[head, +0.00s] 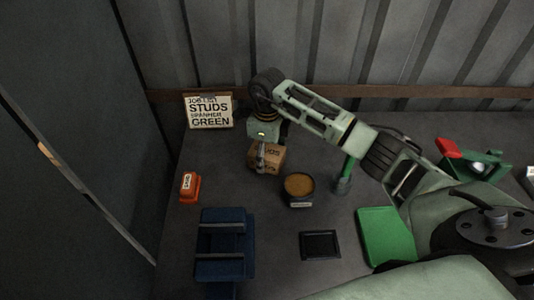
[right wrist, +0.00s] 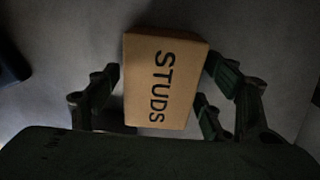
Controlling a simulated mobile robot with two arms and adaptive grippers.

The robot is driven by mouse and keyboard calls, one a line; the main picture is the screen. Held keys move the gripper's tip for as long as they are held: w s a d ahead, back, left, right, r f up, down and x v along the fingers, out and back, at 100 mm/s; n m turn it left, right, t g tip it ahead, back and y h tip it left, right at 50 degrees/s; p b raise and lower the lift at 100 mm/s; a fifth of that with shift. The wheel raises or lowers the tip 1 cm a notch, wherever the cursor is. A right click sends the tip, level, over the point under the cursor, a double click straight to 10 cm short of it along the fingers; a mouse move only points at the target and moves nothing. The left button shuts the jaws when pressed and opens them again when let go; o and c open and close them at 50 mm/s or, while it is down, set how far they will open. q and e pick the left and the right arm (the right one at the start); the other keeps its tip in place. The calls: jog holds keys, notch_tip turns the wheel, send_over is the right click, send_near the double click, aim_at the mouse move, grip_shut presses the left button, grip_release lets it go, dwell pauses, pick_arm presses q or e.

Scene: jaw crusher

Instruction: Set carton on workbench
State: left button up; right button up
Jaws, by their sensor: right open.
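The carton (head: 273,158) is a small brown box marked STUDS. It appears to stand on the grey workbench (head: 225,180) towards the back. My right gripper (head: 261,160) is at the carton's left and upper side in the head view. In the right wrist view the carton (right wrist: 165,80) lies between the spread fingers of my right gripper (right wrist: 160,88), with gaps visible on both sides. The gripper is open. Part of the carton is hidden behind the gripper in the head view. My left gripper is not in view.
A round tub (head: 299,185) of brown material stands just right of the carton. A sign (head: 209,110) leans at the back wall. A red box (head: 189,186), a blue rack (head: 222,245), a black tray (head: 320,245) and a green panel (head: 385,235) lie nearer.

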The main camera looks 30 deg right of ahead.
aim_at(267, 151)
jog(key=shift+r, duration=0.25)
jog(key=shift+w+r, duration=0.1)
jog(key=shift+r, duration=0.3)
notch_tip(267, 151, up, 10)
jog(key=b, duration=0.2)
jog(key=shift+f+b, duration=0.2)
jog(key=shift+b, duration=0.2)
jog(key=shift+r, duration=0.7)
jog(key=shift+f, duration=0.1)
